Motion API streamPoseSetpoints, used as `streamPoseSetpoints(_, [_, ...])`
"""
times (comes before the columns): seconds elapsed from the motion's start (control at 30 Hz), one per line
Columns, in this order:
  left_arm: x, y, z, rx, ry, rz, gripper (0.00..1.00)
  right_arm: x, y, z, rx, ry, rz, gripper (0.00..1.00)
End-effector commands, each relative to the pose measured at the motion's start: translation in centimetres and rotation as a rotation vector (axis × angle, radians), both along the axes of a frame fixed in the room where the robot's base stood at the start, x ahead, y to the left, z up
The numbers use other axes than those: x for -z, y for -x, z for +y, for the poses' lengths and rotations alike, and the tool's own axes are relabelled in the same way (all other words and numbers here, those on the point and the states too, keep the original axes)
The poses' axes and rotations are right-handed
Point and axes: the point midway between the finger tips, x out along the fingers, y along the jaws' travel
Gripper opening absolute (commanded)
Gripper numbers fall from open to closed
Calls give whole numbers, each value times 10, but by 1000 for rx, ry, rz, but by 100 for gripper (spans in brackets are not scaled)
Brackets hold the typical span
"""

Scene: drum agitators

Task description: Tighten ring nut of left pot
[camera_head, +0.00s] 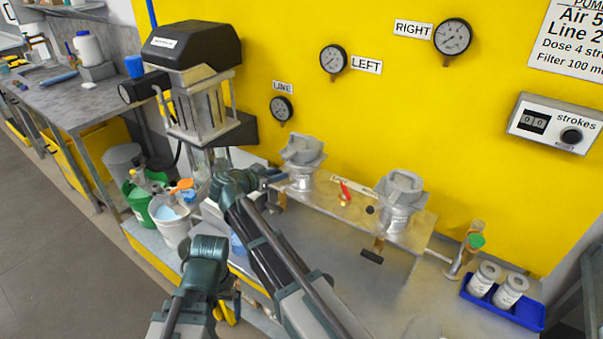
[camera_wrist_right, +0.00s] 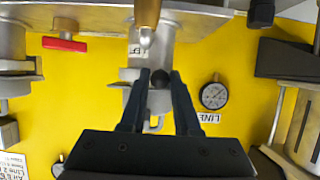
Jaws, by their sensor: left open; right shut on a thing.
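The left pot (camera_head: 301,165) is a grey metal vessel with a clamped lid, set in the bench's metal ledge. In the right wrist view, part of its metal body (camera_wrist_right: 129,74) shows behind my fingers. My right gripper (camera_wrist_right: 160,82) is shut on a small black ball knob (camera_wrist_right: 160,76), which looks like the end of the ring nut's handle. In the head view my right gripper (camera_head: 270,179) is just left of the left pot; the ring nut is mostly hidden. My left gripper (camera_head: 228,297) is low at the left, empty and apart from the pots; its fingers are hardly visible.
The right pot (camera_head: 399,200) stands farther right with its own black knob (camera_head: 370,210). A red-handled valve (camera_head: 345,189) lies between the pots. A blue tray (camera_head: 535,315) holds white jars.

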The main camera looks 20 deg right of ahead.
Motion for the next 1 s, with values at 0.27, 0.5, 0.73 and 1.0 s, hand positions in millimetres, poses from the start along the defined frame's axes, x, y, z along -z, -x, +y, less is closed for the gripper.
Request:
streamPoseSetpoints(0.27, [0,0,0,0,0,0,100,0,-2,1,-1,0,0,15])
streamPoseSetpoints(0.5, [0,0,0,0,0,0,100,0,-17,7,-2,0,-1,15])
streamPoseSetpoints(0.73, [0,0,0,0,0,0,100,0,-19,8,-2,1,-1,15])
streamPoseSetpoints(1.0, [0,0,0,0,0,0,100,0,-28,9,-2,1,-1,15])
